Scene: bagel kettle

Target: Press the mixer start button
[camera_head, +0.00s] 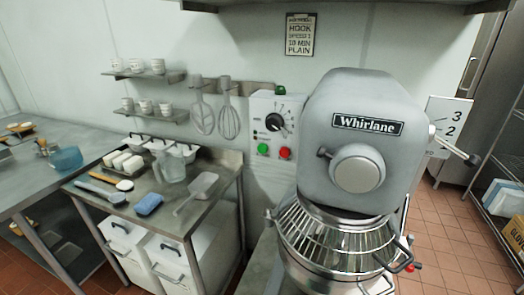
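The mixer (362,110) is a large grey machine marked "Whirlane" at the centre right, with a wire guard (338,240) over its bowl. Its control panel (270,105) is on the wall side, left of the mixer head. The panel carries a black dial (279,122), a green button (263,149) at lower left and a red button (285,153) at lower right. A small green piece (280,90) sits on top of the panel. I cannot read which button is labelled start. Neither of my grippers shows in the head view.
A steel table (219,183) left of the mixer holds a clear jug (171,167), a scoop (197,190) and a blue sponge (149,204). White bins (170,262) stand below. A gear lever (457,151) juts from the mixer's right. The space before the panel looks clear.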

